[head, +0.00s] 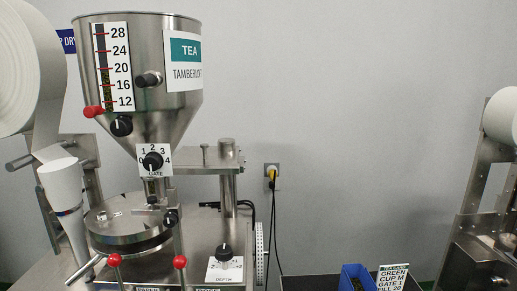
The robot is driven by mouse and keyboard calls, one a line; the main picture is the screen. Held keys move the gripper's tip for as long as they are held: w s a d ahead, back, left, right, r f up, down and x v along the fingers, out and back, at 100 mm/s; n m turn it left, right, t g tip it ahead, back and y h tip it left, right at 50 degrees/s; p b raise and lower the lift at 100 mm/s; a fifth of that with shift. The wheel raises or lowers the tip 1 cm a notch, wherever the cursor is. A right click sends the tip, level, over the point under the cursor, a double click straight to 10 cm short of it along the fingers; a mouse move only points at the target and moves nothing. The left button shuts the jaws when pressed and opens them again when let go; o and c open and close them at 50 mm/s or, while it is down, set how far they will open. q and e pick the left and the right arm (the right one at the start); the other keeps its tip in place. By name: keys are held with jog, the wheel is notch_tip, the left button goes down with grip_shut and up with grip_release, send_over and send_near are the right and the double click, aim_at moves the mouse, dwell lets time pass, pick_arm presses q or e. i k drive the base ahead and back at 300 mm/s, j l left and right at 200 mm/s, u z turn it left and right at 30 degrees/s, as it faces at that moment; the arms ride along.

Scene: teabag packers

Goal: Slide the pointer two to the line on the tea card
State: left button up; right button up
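A steel tea hopper (150,60) stands at the left with a white level scale (119,68) marked 28, 24, 20, 16 and 12 from top to bottom. Red lines mark the numbers. A red pointer (93,111) sits at the lower left of the scale, about level with or just below the 12 line. The tea card (393,279) at the bottom right reads GREEN, CUP M, GATE 1, FILL 20; its lower edge is cut off. Neither gripper is in view.
A gate dial (152,160) and black knobs (148,79) stick out from the hopper. Two red-topped levers (180,262) rise at the machine's front. A blue box (357,278) stands beside the card. Another machine (490,210) stands at the right edge.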

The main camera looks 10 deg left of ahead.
aim_at(90, 111)
jog(key=u, duration=1.35)
jog(key=z, duration=2)
jog(key=u, duration=1.85)
